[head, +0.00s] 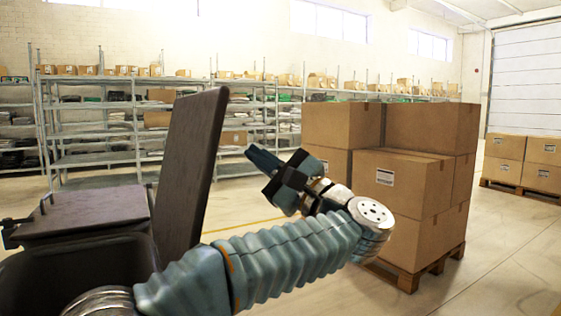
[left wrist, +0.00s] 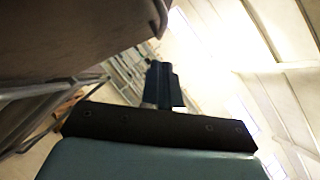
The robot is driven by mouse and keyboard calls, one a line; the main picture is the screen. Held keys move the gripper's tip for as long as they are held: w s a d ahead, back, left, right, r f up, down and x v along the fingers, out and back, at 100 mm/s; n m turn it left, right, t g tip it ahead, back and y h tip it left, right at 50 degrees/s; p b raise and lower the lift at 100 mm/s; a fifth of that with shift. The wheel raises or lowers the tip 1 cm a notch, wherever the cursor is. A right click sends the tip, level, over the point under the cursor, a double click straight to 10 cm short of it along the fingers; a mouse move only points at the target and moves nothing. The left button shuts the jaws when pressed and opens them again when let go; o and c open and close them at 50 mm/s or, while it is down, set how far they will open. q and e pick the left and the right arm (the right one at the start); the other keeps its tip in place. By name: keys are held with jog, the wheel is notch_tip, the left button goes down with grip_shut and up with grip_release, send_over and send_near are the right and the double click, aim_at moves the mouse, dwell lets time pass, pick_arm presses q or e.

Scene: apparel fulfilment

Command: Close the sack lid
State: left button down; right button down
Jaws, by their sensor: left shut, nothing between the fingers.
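A dark sack (head: 75,275) stands at the lower left in the head view. A tall, flat, dark lid panel (head: 190,165) stands up at its right side, nearly upright and leaning a little right. My left gripper (head: 258,157) is to the right of the lid in the picture, shut and empty, its fingertips pointing up and left. A gap shows between them in the head view. In the left wrist view the shut fingers (left wrist: 162,85) show in the middle, and a large dark surface (left wrist: 75,38), perhaps the lid, fills the upper left. My right gripper is not in view.
A flat dark panel (head: 90,212) lies level behind the sack's front part. Stacked cartons (head: 405,185) on a pallet (head: 410,278) stand right of my left arm. Shelves (head: 95,135) line the back wall. Bare floor (head: 500,260) lies at the right.

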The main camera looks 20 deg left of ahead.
pick_arm(q)
jog(key=a+r+p, duration=0.1)
jog(key=a+r, duration=0.1)
jog(key=s+a+r+p, duration=0.1)
jog(key=a+r, duration=0.1)
jog(key=shift+a, duration=0.15)
jog(key=shift+a+f, duration=0.1)
